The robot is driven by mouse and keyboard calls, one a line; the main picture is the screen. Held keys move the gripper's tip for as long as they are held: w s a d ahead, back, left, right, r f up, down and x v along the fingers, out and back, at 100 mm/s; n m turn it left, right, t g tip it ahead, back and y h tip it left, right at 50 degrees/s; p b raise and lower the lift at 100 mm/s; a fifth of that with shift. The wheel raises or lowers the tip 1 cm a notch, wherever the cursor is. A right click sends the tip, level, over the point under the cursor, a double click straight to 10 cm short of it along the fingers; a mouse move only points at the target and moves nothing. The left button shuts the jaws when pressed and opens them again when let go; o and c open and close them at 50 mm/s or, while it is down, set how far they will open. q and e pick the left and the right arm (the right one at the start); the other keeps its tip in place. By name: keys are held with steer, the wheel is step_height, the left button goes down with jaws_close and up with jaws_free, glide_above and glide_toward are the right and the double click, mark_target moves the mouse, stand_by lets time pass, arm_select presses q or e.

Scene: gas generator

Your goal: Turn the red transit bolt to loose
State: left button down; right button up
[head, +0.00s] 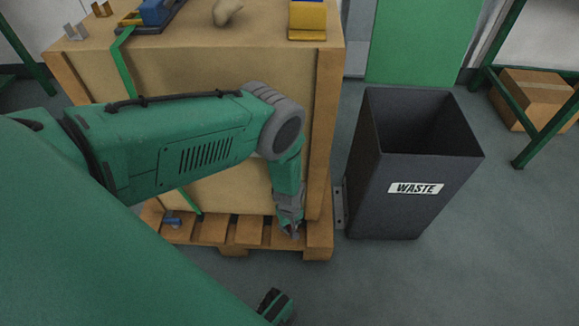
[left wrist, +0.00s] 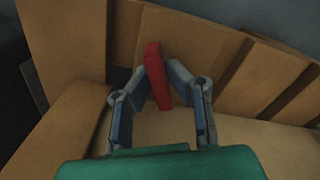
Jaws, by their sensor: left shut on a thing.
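The red transit bolt (left wrist: 156,77) shows in the left wrist view as a red bar between the fingers of my left gripper (left wrist: 157,72). The fingertips are closed on it from both sides. In the head view my left gripper (head: 291,232) points down at the front right of the wooden pallet (head: 245,233), low beside the crate (head: 313,170). The bolt cannot be made out in the head view; the gripper hides it.
A dark waste bin (head: 415,190) stands on the floor just right of the pallet. A blue fitting (head: 172,221) shows at the pallet's left. A green strap (head: 122,68) runs down the crate. A cardboard box (head: 535,95) sits at the far right. Floor in front is mostly clear.

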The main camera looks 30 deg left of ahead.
mark_target(290, 225)
arm_select(q)
steer(key=n, duration=0.6)
steer(key=shift+n, duration=0.3)
steer(key=n, duration=0.6)
steer(key=shift+w+d, duration=0.1)
stand_by(0.3)
steer(key=c, duration=1.6)
jaws_free()
steer(key=shift+o, duration=0.2)
steer(key=shift+r, duration=0.2)
step_height(290, 225, up, 12)
steer(key=shift+f, duration=0.25)
